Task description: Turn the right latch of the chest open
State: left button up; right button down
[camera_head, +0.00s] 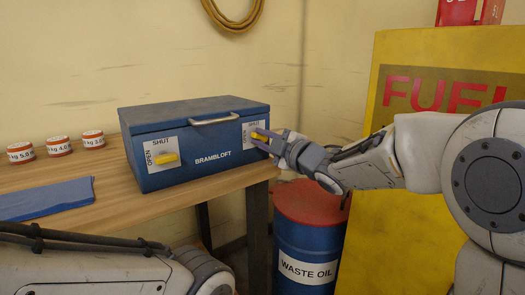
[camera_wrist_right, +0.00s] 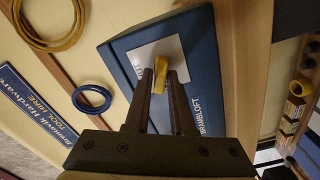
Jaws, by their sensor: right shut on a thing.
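The blue chest (camera_head: 200,170), marked BRAMBLOFT, stands closed on the wooden table. Its right latch (camera_head: 259,134) is a yellow handle on a white plate at the right end of the front. My right gripper (camera_head: 267,142) is shut on this handle and hides part of it and of the plate. In the right wrist view the yellow handle (camera_wrist_right: 161,73) sits between the two dark fingertips. The left latch (camera_head: 165,158) is a yellow handle lying roughly level on a plate with SHUT above and OPEN at its left side. My left gripper is out of view.
A WASTE OIL drum (camera_head: 308,240) and a yellow FUEL cabinet (camera_head: 385,215) stand at the right, near my right arm.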

jog(key=n+b, duration=0.3)
jog(key=shift+f+n, duration=0.25)
jog(key=shift+n, duration=0.15)
jog(key=shift+n+b, duration=0.55)
jog(key=shift+n, duration=0.05)
jog(key=c, duration=0.8)
grip_release()
jog(key=shift+r, duration=0.1)
jog(key=shift+c, duration=0.2)
jog(key=shift+s, duration=0.1)
